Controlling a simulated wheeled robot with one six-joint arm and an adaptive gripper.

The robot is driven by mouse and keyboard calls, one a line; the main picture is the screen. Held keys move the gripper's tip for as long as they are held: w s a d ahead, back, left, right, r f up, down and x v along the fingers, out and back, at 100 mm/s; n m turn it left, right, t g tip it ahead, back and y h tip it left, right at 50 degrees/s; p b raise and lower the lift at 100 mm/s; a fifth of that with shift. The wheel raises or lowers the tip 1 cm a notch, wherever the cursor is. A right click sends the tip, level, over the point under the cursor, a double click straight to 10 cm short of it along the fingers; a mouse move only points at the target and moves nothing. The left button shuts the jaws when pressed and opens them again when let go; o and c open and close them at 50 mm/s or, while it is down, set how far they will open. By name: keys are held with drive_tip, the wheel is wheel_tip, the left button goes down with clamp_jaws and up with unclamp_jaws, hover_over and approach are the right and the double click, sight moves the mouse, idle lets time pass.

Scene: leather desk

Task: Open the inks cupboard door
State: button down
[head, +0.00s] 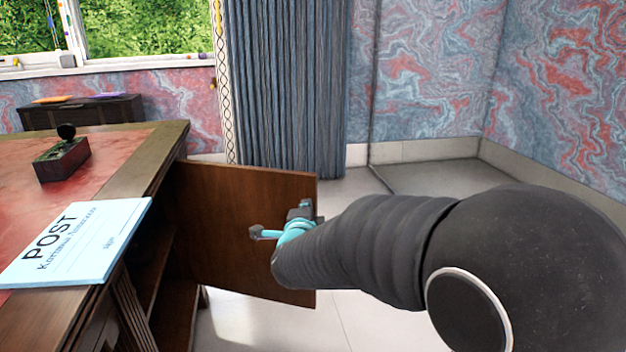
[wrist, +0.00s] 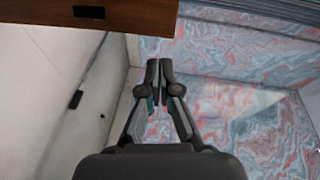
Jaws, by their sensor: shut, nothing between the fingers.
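The brown wooden cupboard door (head: 240,200) at the right side of the desk stands swung out from the cabinet, its inner face toward the head camera. It also shows at the top left of the wrist view (wrist: 140,13), with a small dark rectangular piece (wrist: 88,12) on it. My gripper (head: 305,208) is in front of the door near its free edge in the head view. In the wrist view my gripper (wrist: 159,68) has its fingers together with nothing between them, and the door lies beyond and left of the tips. Whether they touch the door cannot be told.
The desk (head: 165,150) with its red leather top stands at left, bearing a POST card (head: 115,235) and a dark stamp-like box (head: 62,160). A shelf (head: 165,270) shows inside the cabinet. A blue curtain (head: 285,90) hangs behind. Pale floor (head: 410,180) is clear behind my arm.

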sight(311, 184)
drive_tip(key=w+m, duration=0.1)
drive_tip(key=w, duration=0.3)
drive_tip(key=w+m+h+p, duration=0.1)
drive_tip(key=w, duration=0.4)
drive_tip(key=w+f+m+t+h, duration=0.1)
drive_tip(key=w, duration=0.4)
drive_tip(key=shift+w+f+p, duration=0.1)
drive_tip(key=shift+w+p, duration=0.05)
drive_tip(key=shift+p, duration=0.2)
drive_tip(key=shift+w, duration=0.2)
